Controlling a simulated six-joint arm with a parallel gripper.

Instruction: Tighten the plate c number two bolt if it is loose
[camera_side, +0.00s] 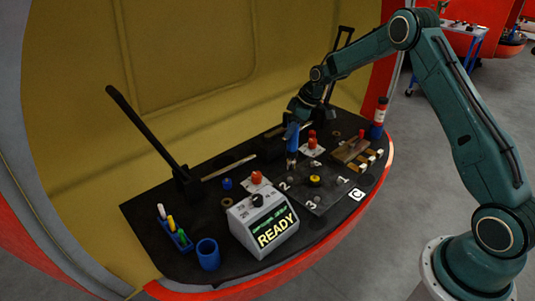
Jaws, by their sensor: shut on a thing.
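Plate C (327,197) is a dark grey plate on the black table, with a white C tag (357,194) at its right corner and white numerals 1, 2 and 3 on it. A yellow round part (315,181) sits in its middle. My gripper (295,122) is shut on an upright blue tool (292,138). The tool's lower end is at the plate's far left corner, just above the numeral 2 (283,186) in the picture. The number two bolt cannot be made out; whether the tool touches it is unclear.
A grey box (264,222) with a lit screen reading "READY" stands in front. A blue cup (208,254) and a blue marker holder (175,235) are at front left. Red knobs on white plates (257,178) and a wooden block (350,149) stand near the plate. A black bar (146,130) rises at left.

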